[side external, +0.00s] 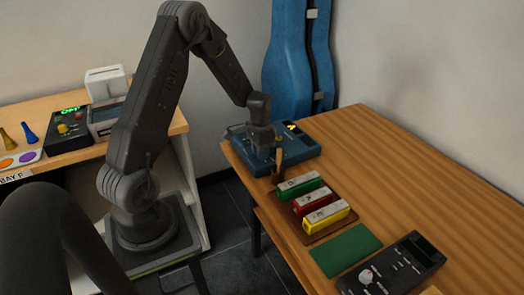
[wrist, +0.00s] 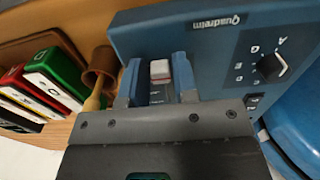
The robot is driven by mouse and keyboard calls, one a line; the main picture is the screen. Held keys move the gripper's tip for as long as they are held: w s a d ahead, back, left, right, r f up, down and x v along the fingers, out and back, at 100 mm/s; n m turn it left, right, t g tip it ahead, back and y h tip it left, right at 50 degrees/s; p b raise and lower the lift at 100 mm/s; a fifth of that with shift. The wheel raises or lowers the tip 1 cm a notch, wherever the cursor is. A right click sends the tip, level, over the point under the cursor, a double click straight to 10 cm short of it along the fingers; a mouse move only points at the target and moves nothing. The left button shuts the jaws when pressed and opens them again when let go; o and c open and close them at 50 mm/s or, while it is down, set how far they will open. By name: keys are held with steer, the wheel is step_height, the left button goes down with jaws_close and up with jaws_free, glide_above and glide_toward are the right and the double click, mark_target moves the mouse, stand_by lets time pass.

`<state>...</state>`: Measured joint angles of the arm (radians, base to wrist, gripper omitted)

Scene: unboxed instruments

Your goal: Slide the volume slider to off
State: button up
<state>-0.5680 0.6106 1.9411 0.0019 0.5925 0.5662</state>
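The blue instrument marked "Quadreim" (wrist: 220,38) lies on the wooden table; it also shows in the side view (side external: 303,150). Its slider knob (wrist: 160,71), pale with a reddish top, sits in a slot on the panel. My gripper (wrist: 156,66) is over the panel with its two blue-grey fingers apart, one on each side of the knob. A gap shows on the left of the knob; the right finger is closer, and I cannot tell if it touches. In the side view my gripper (side external: 263,147) is low over the instrument and hides the slider.
A black rotary dial (wrist: 270,67) with letters is right of the slider. A brown cup (wrist: 103,63) with a wooden stick stands close left of the instrument. Green, red and yellow blocks (side external: 312,203) lie on a brown tray nearby. A black device (side external: 395,268) is at the front.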

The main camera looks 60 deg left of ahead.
steer(key=o, duration=0.3)
step_height(320, 180, up, 14)
stand_by(0.6)
steer(key=s+d+r+t, duration=0.2)
steer(key=s+d+r, duration=0.3)
steer(key=d, duration=0.4)
steer(key=s+d+r+t, duration=0.2)
steer(key=s+d+r, duration=0.2)
steer(key=d+r, duration=0.3)
steer(key=s+d+f+t, duration=0.1)
steer(key=s+d, duration=0.5)
steer(key=s, duration=0.1)
steer(key=shift+s+d+t, duration=0.3)
steer(key=shift+s+d, duration=0.05)
